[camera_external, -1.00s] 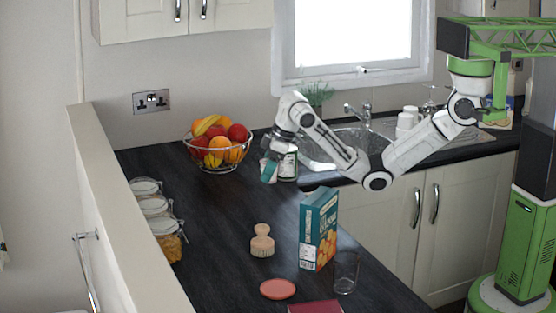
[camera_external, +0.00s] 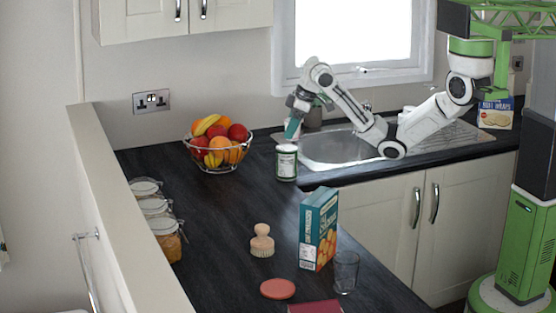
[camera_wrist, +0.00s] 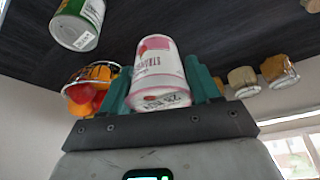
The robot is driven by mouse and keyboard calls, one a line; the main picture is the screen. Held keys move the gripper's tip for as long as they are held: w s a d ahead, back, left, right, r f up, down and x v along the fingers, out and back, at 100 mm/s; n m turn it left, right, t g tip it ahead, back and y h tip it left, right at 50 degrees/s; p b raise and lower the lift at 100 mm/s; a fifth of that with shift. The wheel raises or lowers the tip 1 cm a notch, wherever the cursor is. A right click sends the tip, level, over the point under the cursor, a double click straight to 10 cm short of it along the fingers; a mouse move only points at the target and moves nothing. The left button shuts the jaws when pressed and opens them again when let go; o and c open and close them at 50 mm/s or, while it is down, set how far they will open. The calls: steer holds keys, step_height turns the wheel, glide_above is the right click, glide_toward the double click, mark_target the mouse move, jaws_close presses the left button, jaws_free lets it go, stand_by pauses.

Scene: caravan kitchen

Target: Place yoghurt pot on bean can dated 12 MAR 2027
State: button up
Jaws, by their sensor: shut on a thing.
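The bean can (camera_external: 286,162), with a white and green label, stands upright on the dark worktop by the sink's left edge. It also shows at the top left of the wrist view (camera_wrist: 80,16), with small print on a white patch too small to read. My gripper (camera_external: 292,128) is above the can, with a gap between. In the wrist view its teal fingers (camera_wrist: 165,85) are shut on the sides of the white and pink yoghurt pot (camera_wrist: 157,65). The pot's printed end faces the wrist camera. In the external view the pot is mostly hidden by the fingers.
A wire fruit bowl (camera_external: 217,150) stands left of the can. The sink (camera_external: 335,148) lies to its right. Nearer are a brush (camera_external: 262,240), a teal carton (camera_external: 318,228), a glass (camera_external: 346,271) and a pink disc (camera_external: 277,289). Jars (camera_external: 155,207) line the left wall. The worktop's middle is clear.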

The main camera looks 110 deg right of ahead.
steer(key=s+d+r+p, duration=0.1)
steer(key=s+d+r, duration=0.1)
steer(key=s+d, duration=0.35)
steer(key=s+d+r+p, duration=0.2)
steer(key=s+r, duration=0.1)
steer(key=s, duration=0.6)
steer(key=shift+m, duration=0.3)
steer(key=w+d+f+b, duration=0.3)
steer(key=w+d+f, duration=0.1)
steer(key=w+d+f+b, duration=0.3)
steer(key=w+d+f, duration=0.1)
steer(key=w, duration=0.1)
steer(key=shift+w+d+f, duration=0.15)
steer(key=shift+d, duration=0.05)
steer(key=shift+w+d+f, duration=0.25)
steer(key=shift+w+f, duration=0.15)
steer(key=shift+f, duration=0.1)
steer(key=shift+w+d+f+p, duration=0.15)
steer(key=shift+f+p, duration=0.35)
steer(key=shift+f, duration=1.35)
steer(key=shift+f, duration=0.1)
steer(key=o, duration=1.1)
